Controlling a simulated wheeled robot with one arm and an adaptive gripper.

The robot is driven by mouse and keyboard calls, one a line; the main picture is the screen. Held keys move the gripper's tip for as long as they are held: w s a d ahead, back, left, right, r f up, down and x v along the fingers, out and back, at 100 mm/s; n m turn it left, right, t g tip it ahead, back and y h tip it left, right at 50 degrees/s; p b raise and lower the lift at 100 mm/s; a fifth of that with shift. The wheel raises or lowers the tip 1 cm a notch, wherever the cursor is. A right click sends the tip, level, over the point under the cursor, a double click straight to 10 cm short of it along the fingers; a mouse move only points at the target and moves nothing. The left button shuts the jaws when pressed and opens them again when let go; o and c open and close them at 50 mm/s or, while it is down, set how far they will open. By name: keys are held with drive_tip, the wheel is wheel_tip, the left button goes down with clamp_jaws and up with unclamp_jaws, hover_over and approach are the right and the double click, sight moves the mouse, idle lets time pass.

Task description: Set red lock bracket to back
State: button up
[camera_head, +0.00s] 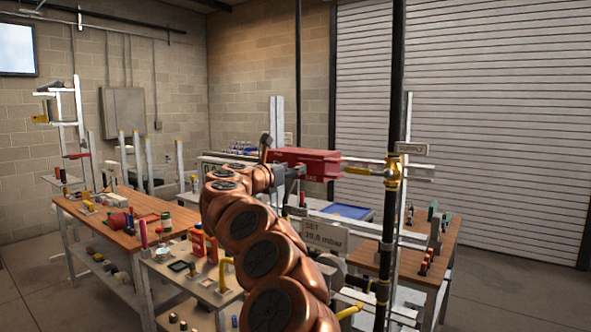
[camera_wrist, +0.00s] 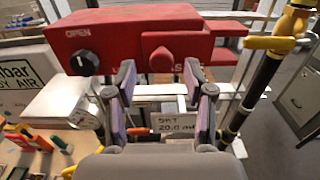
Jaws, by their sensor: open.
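A red lockout box, which I take as the red lock bracket, is mounted on the pipework in the head view (camera_head: 308,161). It fills the upper part of the wrist view (camera_wrist: 135,30), with an "OPEN" label, a black knob (camera_wrist: 84,62) and a raised red knob (camera_wrist: 163,60) on its front. My gripper (camera_wrist: 158,82) is open and empty, its fingers pointing at the box below and either side of the raised knob. I cannot tell whether they touch the box.
A yellow-handled brass valve (camera_head: 393,172) sits on a black vertical pipe (camera_head: 397,70) right of the box. A "SET 20.0 mbar" sign (camera_head: 324,237) hangs below. Workbenches with tools (camera_head: 123,223) stand left; another bench (camera_head: 445,240) stands right.

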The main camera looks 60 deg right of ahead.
drive_tip(key=a, duration=0.9)
drive_tip(key=shift+w+r, duration=0.1)
drive_tip(key=shift+w, duration=0.05)
idle(0.4)
